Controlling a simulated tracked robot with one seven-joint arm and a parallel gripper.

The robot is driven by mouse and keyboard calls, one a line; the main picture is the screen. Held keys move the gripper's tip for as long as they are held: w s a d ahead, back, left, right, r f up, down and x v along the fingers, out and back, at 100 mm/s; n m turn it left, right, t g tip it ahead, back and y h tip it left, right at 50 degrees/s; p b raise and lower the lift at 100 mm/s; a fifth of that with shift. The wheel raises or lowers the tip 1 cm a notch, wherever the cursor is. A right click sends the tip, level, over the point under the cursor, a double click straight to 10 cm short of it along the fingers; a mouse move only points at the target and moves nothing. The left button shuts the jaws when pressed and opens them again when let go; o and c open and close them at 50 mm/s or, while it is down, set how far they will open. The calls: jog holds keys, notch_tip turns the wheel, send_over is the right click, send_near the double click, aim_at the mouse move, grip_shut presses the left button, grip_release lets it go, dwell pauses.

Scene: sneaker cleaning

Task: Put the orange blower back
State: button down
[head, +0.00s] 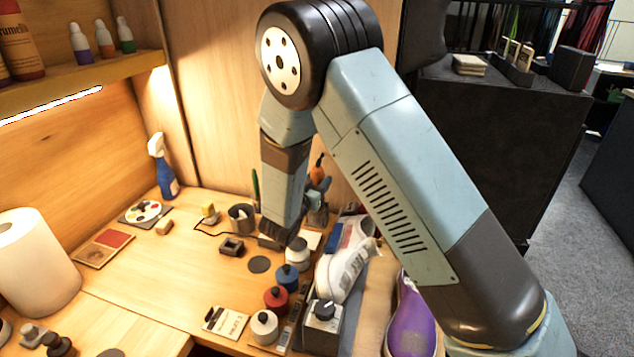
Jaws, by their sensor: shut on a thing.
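The orange blower (317,170) shows as a small orange piece standing up just right of my forearm, at the back of the bench near the wooden panel. My gripper (318,192) is mostly hidden behind my forearm; only a small blue-grey part shows, right below the orange piece. It is shut on the blower, though the fingertips are not clearly seen. A dark cup-like holder (318,215) is just below. I cannot tell whether the blower touches it.
A grey cup (241,218) stands left of my forearm. Red (277,299), blue (287,278) and white (264,327) bottles stand in front. A white sneaker (343,268) and a purple shoe (411,325) lie to the right. A blue spray bottle (163,170) stands at the back left.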

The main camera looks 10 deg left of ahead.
jog(key=shift+c, duration=2.4)
grip_release()
jog(key=v, duration=1.2)
jog(key=shift+r, duration=0.1)
